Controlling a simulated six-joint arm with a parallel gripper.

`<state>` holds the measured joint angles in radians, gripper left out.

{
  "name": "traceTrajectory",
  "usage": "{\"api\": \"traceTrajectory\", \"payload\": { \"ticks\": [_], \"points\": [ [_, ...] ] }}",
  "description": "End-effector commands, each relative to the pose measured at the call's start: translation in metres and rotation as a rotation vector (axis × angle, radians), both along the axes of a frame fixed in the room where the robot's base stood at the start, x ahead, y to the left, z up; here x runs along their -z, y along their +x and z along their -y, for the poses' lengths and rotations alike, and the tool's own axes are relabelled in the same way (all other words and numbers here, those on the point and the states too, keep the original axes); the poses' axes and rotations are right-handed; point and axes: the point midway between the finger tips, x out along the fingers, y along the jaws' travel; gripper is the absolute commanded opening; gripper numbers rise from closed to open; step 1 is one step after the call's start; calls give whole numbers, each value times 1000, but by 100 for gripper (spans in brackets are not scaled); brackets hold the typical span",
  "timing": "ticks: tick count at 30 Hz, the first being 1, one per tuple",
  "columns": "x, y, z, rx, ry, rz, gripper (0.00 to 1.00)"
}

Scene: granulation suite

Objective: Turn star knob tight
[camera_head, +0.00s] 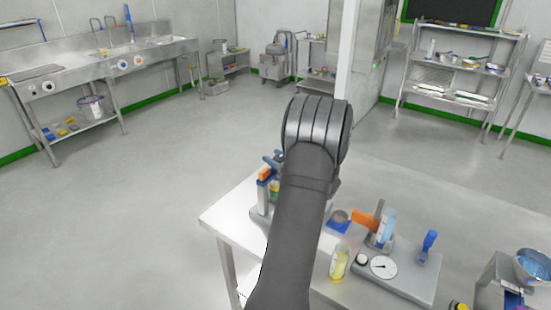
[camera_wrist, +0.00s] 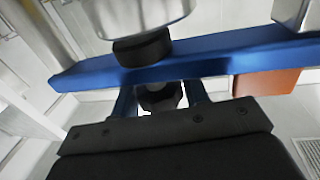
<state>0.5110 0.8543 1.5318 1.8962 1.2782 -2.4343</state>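In the wrist view a dark star knob (camera_wrist: 160,98) sits under a blue bar (camera_wrist: 220,55), below a dark round collar and a metal cylinder. My gripper (camera_wrist: 161,95) has its two blue fingers apart, one on each side of the knob. I cannot tell whether the fingers press on it. In the head view my arm hides the gripper and the knob. Part of a stand with blue and orange pieces (camera_head: 264,174) shows just left of my arm, on the table's left part.
The white table (camera_head: 226,222) also holds a beaker of yellow liquid (camera_head: 339,262), a small dark cup on a blue pad (camera_head: 340,217), and a grey base with a dial (camera_head: 383,267). An orange block (camera_wrist: 266,82) is under the blue bar's right side.

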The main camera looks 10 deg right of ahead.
Motion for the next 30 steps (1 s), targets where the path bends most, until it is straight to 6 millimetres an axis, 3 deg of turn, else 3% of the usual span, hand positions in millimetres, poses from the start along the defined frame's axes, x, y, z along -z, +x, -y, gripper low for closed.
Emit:
{"api": "traceTrajectory", "payload": {
  "ticks": [1,4,25,26,29,30],
  "points": [
    [0,0,0,0,0,0,31],
    [0,0,0,0,0,0,14],
    [0,1,2,137,-1,1,14],
    [0,1,2,137,-1,1,38],
    [0,1,2,137,-1,1,58],
    [0,1,2,137,-1,1,58]
  ]
}}
